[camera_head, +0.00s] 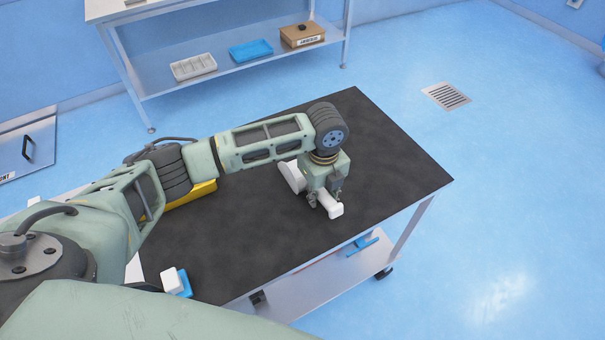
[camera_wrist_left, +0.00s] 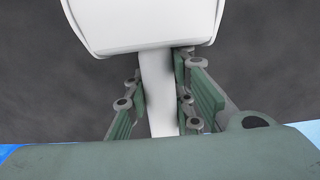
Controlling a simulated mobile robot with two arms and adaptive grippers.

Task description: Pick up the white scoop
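The white scoop (camera_head: 293,177) lies on or just above the dark tabletop, its bowl behind my left gripper and its handle end in front of it. My left gripper (camera_head: 324,201) points down over the handle. In the left wrist view the scoop's broad white bowl (camera_wrist_left: 145,22) fills the top, and the handle runs down between the left gripper's fingers (camera_wrist_left: 161,95). The fingers sit close against both sides of the handle and look shut on it. Whether the scoop is clear of the table cannot be told. My right gripper is not in view.
The dark table (camera_head: 400,170) is clear to the right. A yellow thing (camera_head: 197,196) is partly hidden behind my left arm. A white and blue item (camera_head: 174,281) lies at the near left edge. A back shelf holds a blue tray (camera_head: 250,51), a pale tray (camera_head: 194,67) and a brown box (camera_head: 302,36).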

